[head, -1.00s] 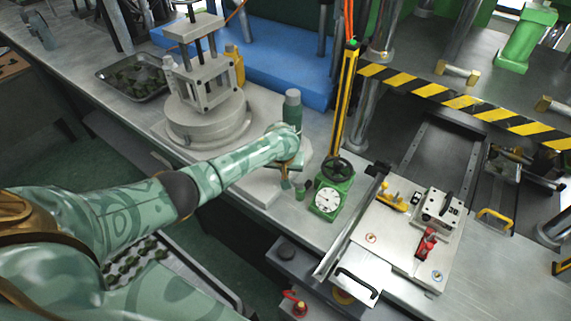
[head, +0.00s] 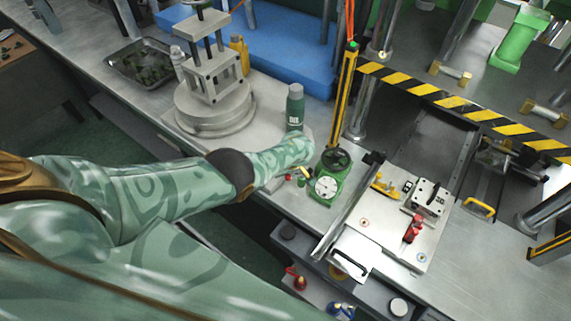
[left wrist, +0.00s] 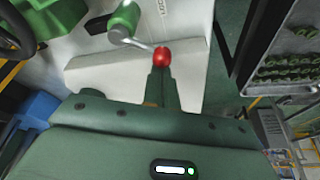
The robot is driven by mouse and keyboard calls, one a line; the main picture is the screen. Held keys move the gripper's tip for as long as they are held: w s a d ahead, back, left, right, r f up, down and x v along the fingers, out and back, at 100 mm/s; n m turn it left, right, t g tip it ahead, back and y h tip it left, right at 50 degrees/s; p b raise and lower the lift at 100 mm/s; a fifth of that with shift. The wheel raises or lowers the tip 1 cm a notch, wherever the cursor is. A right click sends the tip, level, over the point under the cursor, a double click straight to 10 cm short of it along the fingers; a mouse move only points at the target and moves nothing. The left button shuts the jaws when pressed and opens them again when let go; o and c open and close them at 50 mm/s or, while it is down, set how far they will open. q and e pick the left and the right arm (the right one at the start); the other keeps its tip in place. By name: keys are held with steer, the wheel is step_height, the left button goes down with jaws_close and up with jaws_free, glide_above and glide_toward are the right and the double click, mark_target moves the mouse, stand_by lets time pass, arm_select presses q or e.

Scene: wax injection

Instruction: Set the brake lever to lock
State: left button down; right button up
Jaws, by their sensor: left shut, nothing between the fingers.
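The brake lever (left wrist: 140,44) shows in the left wrist view as a bent silver rod. It runs from a green hub (left wrist: 124,18) to a red ball knob (left wrist: 161,58). My left gripper (left wrist: 161,75) is shut, with its fingertips right at the knob and nothing held; whether they touch it I cannot tell. In the head view a small red spot (head: 288,177) shows beside the green dial gauge (head: 325,187) and looks like the same knob. My left forearm hides most of the hand there. The lever's lock marking is not readable.
A green bottle (head: 295,105) stands behind my left forearm. A black handwheel (head: 336,159) and a yellow-black post (head: 345,100) rise by the gauge. A plate with a red clamp (head: 412,229) lies to the right. A tray of green parts (left wrist: 285,80) sits at right in the wrist view.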

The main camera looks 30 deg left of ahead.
arm_select(q)
steer(key=shift+s+d+p, duration=0.45)
steer(key=shift+s, duration=0.05)
steer(key=shift+s+d, duration=0.3)
steer(key=shift+d, duration=0.25)
steer(key=shift+d+p, duration=0.1)
steer(key=shift+p, duration=0.2)
steer(key=p+v, duration=1.1)
steer(key=v, duration=0.5)
steer(key=shift+r, duration=0.15)
